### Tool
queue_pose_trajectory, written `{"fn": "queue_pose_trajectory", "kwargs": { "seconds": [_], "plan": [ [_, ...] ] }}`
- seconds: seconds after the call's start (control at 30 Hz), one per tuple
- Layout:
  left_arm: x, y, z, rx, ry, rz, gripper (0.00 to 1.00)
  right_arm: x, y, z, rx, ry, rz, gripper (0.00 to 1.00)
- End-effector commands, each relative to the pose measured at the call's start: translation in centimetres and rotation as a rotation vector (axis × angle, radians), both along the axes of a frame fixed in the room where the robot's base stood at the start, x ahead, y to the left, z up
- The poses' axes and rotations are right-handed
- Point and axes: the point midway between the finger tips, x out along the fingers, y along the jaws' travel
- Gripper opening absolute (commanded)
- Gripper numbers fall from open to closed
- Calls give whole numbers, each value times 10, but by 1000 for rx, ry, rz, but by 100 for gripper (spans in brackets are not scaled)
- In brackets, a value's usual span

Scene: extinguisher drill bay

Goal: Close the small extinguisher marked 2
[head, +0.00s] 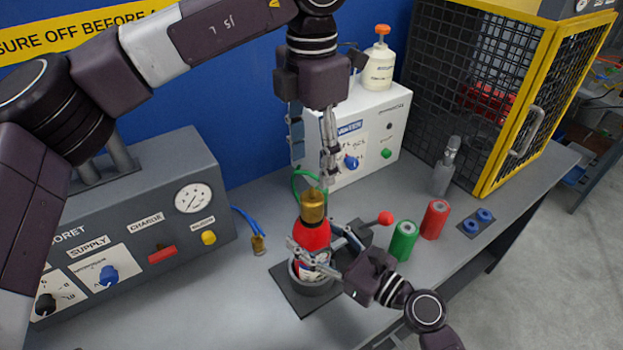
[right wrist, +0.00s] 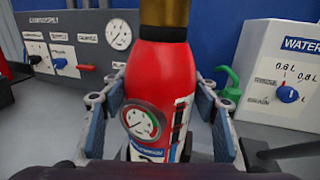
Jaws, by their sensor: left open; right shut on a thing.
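My right gripper (head: 322,252) is shut on the extinguisher's body, with blue-grey finger pads on both sides (right wrist: 160,120). My left gripper (head: 329,176) is open, pointing down just above the brass top, and holds nothing.
A red-knobbed lever (head: 385,218) sits beside the holder. Green (head: 403,241) and red (head: 435,220) cylinders stand to its right. The water box (head: 385,125) with a green hose is behind; the grey charging panel (head: 150,215) is left. A yellow-framed cage (head: 490,100) stands back right.

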Motion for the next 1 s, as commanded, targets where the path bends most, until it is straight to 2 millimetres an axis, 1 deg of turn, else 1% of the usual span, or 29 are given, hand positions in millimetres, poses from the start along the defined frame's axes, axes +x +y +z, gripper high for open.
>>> {"fn": "queue_pose_trajectory", "kwargs": {
  "seconds": [0.03, 0.13, 0.43, 0.47, 0.63, 0.9, 1.0],
  "plan": [
    [0, 0, 6, 1, -1, -1, 53, 0, 0, 1, 2, -1, -1, 0],
    [0, 0, 12, 1, -1, -1, 53, 0, 0, 1, 2, -1, -1, 0],
    [0, 0, 14, 0, 0, -1, 53, 0, 0, 1, 2, -1, -1, 0],
    [0, 0, 14, 0, 0, -1, 53, 0, 0, 1, 2, -1, -1, 57],
    [0, 0, 14, 0, 0, -1, 53, 0, 0, 1, 1, 0, -1, 75],
    [0, 0, 14, 0, 0, -1, 53, 0, 0, 0, 0, 0, 0, 75],
    [0, 0, 14, 1, 1, -1, 53, -4, -5, 0, -1, 1, -1, 75]
  ]
}}
